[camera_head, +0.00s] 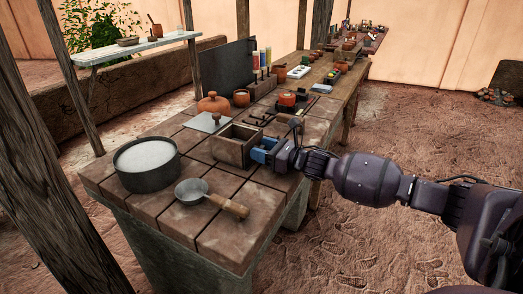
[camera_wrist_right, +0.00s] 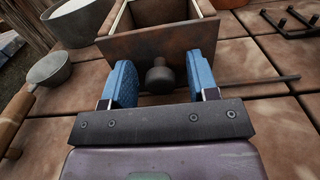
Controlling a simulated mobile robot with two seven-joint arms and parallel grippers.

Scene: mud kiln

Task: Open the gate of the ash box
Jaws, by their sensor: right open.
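The ash box is an open-topped brown box (camera_head: 235,144) on the tiled bench in the head view. In the right wrist view, its front panel (camera_wrist_right: 120,48) faces my gripper and carries a dark round knob (camera_wrist_right: 160,78). My right gripper (camera_head: 262,152) is at the right side of the box in the head view. In the right wrist view its blue fingers (camera_wrist_right: 161,84) are open, one on each side of the knob, with gaps between them and the knob. The front panel looks closed against the box. My left gripper is not in view.
A pot of white material (camera_head: 147,163) and a ladle (camera_head: 208,197) stand left of the box. A flat plate with a knob (camera_head: 206,122) and an orange lidded pot (camera_head: 214,104) are behind it. In the right wrist view a thin rod (camera_wrist_right: 262,79) lies to the right.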

